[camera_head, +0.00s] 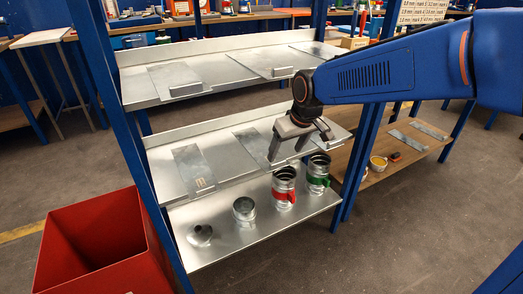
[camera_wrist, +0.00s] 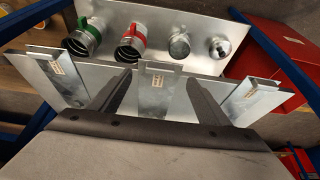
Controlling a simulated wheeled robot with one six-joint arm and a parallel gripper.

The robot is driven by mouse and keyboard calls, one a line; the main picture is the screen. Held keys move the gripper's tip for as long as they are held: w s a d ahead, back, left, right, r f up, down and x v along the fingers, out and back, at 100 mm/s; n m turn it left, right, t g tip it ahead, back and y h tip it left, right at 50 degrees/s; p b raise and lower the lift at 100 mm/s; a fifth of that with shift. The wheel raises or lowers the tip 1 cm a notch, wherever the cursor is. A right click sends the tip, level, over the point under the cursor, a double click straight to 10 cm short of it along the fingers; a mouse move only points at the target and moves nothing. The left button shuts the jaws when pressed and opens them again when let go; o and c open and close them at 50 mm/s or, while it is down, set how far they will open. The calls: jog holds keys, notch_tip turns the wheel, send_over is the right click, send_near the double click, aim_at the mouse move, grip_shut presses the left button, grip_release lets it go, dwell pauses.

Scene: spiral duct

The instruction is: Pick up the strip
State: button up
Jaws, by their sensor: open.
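Flat grey metal strips lie on the middle metal shelf (camera_head: 222,170). In the head view one strip (camera_head: 192,166) lies on the left and another strip (camera_head: 252,143) lies near the middle, partly behind my gripper. The wrist view shows a left strip (camera_wrist: 62,78), a middle strip (camera_wrist: 160,98) and a right strip (camera_wrist: 257,98), each with a small label at its bent end. My gripper (camera_head: 300,146) is open and empty above the front of this shelf. In the wrist view its fingers (camera_wrist: 158,82) stand on either side of the middle strip, with no visible contact.
An upper shelf (camera_head: 220,72) with similar strips runs above. Below, the bottom shelf (camera_head: 225,245) holds a funnel-like part (camera_head: 200,234), a plain metal collar (camera_head: 244,209), a red-clamped duct (camera_head: 284,186) and a green-clamped duct (camera_head: 318,174). A red bin (camera_head: 95,245) stands left; blue posts frame the rack.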

aim_at(278, 162)
jog(key=shift+a+x, duration=0.1)
jog(key=shift+x, duration=1.6)
jog(key=shift+a+x, duration=0.15)
jog(key=shift+x, duration=1.6)
jog(key=shift+w+r, duration=0.2)
jog(key=c, duration=1.3)
jog(key=shift+r, duration=0.1)
